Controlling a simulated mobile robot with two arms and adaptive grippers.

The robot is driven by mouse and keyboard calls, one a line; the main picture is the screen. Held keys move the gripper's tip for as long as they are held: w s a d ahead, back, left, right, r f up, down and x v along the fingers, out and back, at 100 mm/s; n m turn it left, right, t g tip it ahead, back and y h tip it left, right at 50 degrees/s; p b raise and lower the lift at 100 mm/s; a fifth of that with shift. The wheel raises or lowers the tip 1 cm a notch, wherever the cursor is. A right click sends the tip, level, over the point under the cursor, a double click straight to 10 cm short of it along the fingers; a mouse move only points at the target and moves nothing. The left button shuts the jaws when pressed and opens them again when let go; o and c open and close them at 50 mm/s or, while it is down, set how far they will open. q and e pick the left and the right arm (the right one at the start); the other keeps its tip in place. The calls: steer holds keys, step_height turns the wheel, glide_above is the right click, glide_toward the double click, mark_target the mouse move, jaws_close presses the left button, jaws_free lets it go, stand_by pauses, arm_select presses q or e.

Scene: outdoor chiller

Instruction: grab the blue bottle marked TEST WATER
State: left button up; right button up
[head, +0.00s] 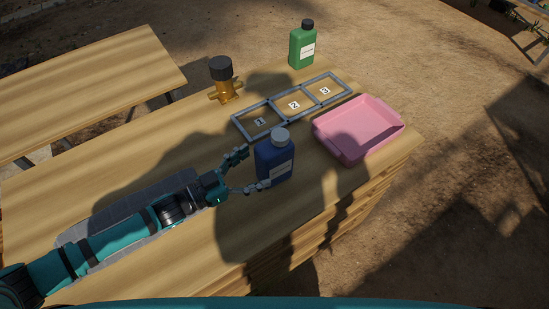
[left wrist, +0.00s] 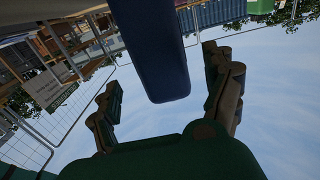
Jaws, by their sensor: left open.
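The blue bottle (head: 270,163) with a grey cap and a white label stands upright on the wooden table, left of the pink tray. The label text is too small to read. My left gripper (head: 248,172) is open, with one finger behind the bottle's left side and the other in front of it. In the left wrist view the blue bottle (left wrist: 155,55) reaches down between the two open fingers of my left gripper (left wrist: 165,95), with gaps on both sides. My right gripper is not in view.
A pink tray (head: 331,144) lies to the right. A grey frame (head: 270,101) with squares numbered 1, 2 and 3 lies behind the bottle. A brass valve with a black cap (head: 226,90) and a green bottle (head: 301,50) stand farther back.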

mark_target(275, 154)
arm_select(q)
steer(key=shift+w+d, duration=0.4)
steer(key=shift+d, duration=0.2)
steer(key=x, duration=0.1)
steer(key=p+x, duration=0.1)
steer(key=x, duration=0.2)
steer(key=shift+w+r, duration=0.2)
steer(key=shift+r, duration=0.1)
steer(key=shift+w+d, duration=0.3)
steer(key=shift+d, duration=0.15)
steer(key=c, duration=1.5)
